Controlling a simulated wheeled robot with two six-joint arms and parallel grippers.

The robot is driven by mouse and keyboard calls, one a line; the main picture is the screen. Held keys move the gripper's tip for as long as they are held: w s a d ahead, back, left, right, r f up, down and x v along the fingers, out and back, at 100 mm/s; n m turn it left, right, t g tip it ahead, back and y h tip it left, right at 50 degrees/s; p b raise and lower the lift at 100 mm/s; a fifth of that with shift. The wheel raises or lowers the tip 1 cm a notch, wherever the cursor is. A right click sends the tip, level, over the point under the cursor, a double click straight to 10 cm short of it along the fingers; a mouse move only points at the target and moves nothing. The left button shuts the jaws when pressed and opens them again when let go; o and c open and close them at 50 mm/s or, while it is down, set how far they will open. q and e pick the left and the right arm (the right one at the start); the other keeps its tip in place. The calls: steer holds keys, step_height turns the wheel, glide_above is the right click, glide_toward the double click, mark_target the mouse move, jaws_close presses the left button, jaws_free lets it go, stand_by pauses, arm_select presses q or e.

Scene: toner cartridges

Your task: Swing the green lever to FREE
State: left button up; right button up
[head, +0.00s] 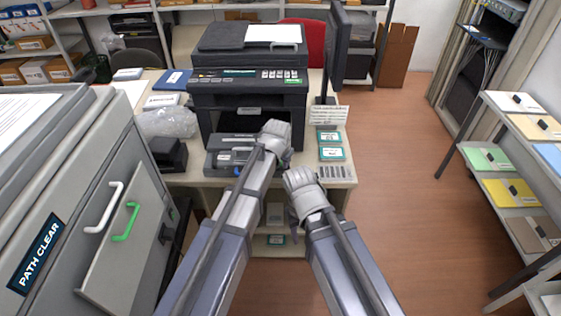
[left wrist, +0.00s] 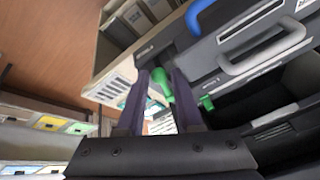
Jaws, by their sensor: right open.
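The black and grey toner unit (head: 226,160) lies on the desk in front of the printer; my left wrist hides part of it. In the left wrist view a green lever (left wrist: 163,86) shows between the two fingers of my left gripper (left wrist: 161,74). The fingers stand apart, and I cannot tell whether either touches the lever. A smaller green piece (left wrist: 206,103) sits to the right of the fingers. No FREE marking is readable. My right gripper (head: 294,208) is open and empty, low in front of the desk edge; its fingertips are mostly hidden.
The black printer (head: 249,85) stands behind the unit. White-and-teal cards (head: 331,153) lie right of it on the desk. A grey cabinet with a green handle (head: 125,222) is at left. A blue handle (left wrist: 199,16) shows in the left wrist view. Floor at right is clear.

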arm_select(q)
jaws_close()
steer(key=shift+d, duration=0.1)
steer(key=shift+s+d+n+y, duration=0.1)
steer(key=shift+d+n+y, duration=0.25)
steer(key=shift+n, duration=0.4)
steer(key=shift+s+d+n+y, duration=0.1)
steer(key=shift+d+n+y, duration=0.25)
steer(key=shift+n, duration=0.4)
steer(key=shift+o, duration=1.9)
jaws_free()
steer(key=shift+r, duration=0.1)
